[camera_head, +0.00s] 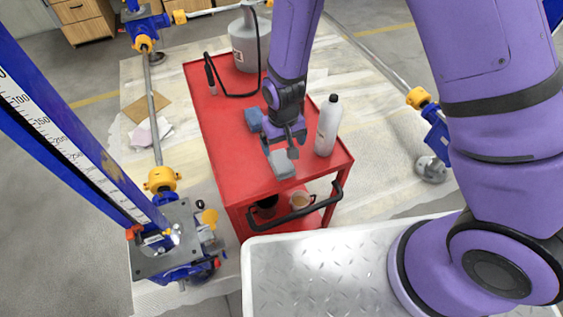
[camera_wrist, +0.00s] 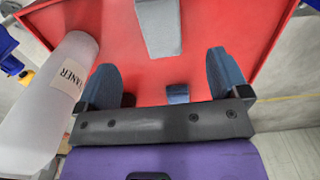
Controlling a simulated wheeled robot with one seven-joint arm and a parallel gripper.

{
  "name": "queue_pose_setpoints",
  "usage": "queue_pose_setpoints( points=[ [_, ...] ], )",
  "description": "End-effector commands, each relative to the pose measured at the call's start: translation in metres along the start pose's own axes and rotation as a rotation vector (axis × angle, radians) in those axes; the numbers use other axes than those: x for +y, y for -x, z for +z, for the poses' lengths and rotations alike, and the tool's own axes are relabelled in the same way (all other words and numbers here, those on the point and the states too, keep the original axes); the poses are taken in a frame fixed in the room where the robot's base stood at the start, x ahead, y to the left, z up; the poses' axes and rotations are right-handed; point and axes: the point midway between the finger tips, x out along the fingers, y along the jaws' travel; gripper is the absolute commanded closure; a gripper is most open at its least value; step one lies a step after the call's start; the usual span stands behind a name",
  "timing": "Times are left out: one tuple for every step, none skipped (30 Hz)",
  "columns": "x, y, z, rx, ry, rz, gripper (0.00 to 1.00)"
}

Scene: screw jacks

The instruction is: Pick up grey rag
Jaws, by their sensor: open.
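The grey rag (camera_head: 281,164) lies flat on the red cart's top, near its front edge. In the wrist view the grey rag (camera_wrist: 160,28) is at the top of the picture, beyond the fingertips. My gripper (camera_head: 280,149) is over the cart just behind the rag in the head view. In the wrist view my gripper (camera_wrist: 162,75) shows two blue-grey fingers wide apart with nothing held between them. The rag's far end is cut off in the wrist view.
A white cleaner bottle (camera_head: 328,126) stands right of my gripper, close to one finger; the bottle (camera_wrist: 55,95) shows at left in the wrist view. A blue item (camera_head: 253,117) lies behind. A large jug (camera_head: 247,40) stands at the back of the red cart (camera_head: 228,150).

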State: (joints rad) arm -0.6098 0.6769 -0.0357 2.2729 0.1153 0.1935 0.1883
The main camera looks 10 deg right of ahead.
Motion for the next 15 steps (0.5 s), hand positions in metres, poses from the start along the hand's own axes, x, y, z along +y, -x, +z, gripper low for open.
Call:
queue_pose_setpoints(
  points=[
    [0.000, -0.007, 0.000, -0.002, 0.000, 0.001, 0.06],
    [0.001, -0.011, 0.000, -0.003, 0.000, 0.001, 0.06],
    [0.001, -0.017, 0.000, -0.003, -0.001, 0.001, 0.06],
    [0.001, -0.021, 0.000, -0.003, -0.001, 0.001, 0.06],
    [0.001, -0.025, 0.000, -0.003, -0.001, 0.001, 0.06],
    [0.001, -0.030, 0.000, -0.003, -0.001, 0.001, 0.06],
    [0.001, -0.034, 0.000, -0.003, -0.001, 0.001, 0.06],
    [0.001, -0.037, 0.000, -0.003, -0.001, 0.001, 0.06],
    [0.001, -0.041, -0.001, -0.002, -0.001, 0.001, 0.06],
    [0.001, -0.043, -0.001, -0.001, -0.001, 0.000, 0.06],
    [0.001, -0.045, -0.001, -0.002, -0.001, 0.000, 0.06],
    [0.001, -0.047, -0.001, -0.002, -0.001, 0.000, 0.06],
    [0.001, -0.048, -0.001, -0.001, -0.001, 0.000, 0.06],
    [0.001, -0.049, -0.001, -0.001, -0.001, 0.000, 0.06],
    [0.001, -0.050, -0.001, -0.001, -0.001, 0.000, 0.06]
  ],
)
